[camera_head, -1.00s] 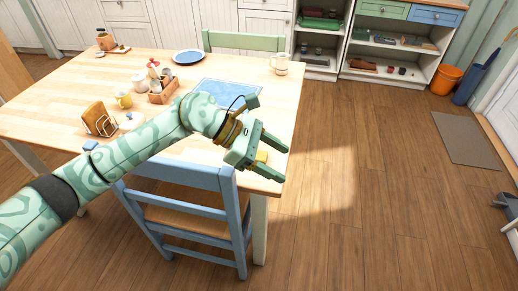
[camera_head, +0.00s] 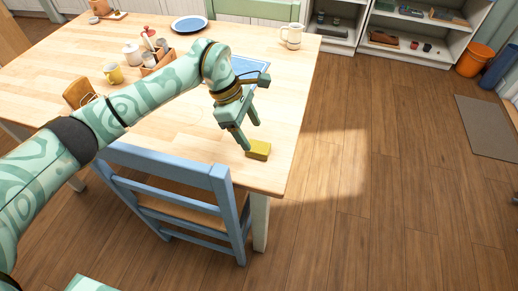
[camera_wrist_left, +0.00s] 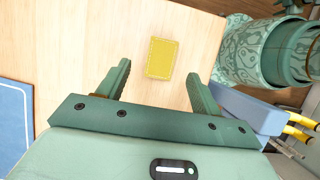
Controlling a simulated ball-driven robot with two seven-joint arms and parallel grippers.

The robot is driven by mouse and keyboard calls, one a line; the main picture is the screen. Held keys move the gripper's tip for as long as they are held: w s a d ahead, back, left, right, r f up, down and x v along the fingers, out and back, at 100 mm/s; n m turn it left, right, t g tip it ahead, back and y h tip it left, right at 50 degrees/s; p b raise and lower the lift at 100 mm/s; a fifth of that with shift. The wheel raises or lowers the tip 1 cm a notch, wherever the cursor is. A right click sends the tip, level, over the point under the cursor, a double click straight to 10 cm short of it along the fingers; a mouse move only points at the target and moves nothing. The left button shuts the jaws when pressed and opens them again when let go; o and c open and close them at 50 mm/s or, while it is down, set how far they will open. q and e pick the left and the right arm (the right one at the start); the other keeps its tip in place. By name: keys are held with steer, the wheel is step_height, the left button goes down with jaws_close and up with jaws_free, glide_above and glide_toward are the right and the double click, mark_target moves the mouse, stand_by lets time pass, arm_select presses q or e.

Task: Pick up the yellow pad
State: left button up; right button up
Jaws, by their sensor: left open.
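The yellow pad (camera_head: 258,150) lies flat on the wooden table (camera_head: 190,135) near its front right corner. My left gripper (camera_head: 252,138) points down just behind and above the pad, with its fingers apart and nothing between them. In the left wrist view the pad (camera_wrist_left: 162,58) lies ahead of the open fingers of my left gripper (camera_wrist_left: 158,85), roughly centred between them and apart from both.
A blue chair (camera_head: 185,168) stands at the table's front edge, close to the pad. A blue placemat (camera_head: 250,66), a mug (camera_head: 292,36), a blue plate (camera_head: 189,24) and a wooden caddy (camera_head: 157,60) are farther back. The tabletop around the pad is clear.

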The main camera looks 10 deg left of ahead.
mark_target(257, 146)
arm_select(q)
steer(key=shift+d+f, duration=0.1)
steer(key=shift+f, duration=0.25)
steer(key=b+x, duration=0.2)
steer(key=x, duration=0.2)
steer(key=shift+f, duration=0.4)
arm_select(e)
steer(key=shift+s+f, duration=0.2)
steer(key=shift+f, duration=0.3)
steer(key=shift+s+f, duration=0.2)
steer(key=shift+f, duration=0.3)
arm_select(q)
steer(key=shift+s+r, duration=0.1)
steer(key=c, duration=1.1)
arm_select(e)
steer(key=shift+s, duration=0.1)
arm_select(q)
steer(key=shift+c, duration=0.2)
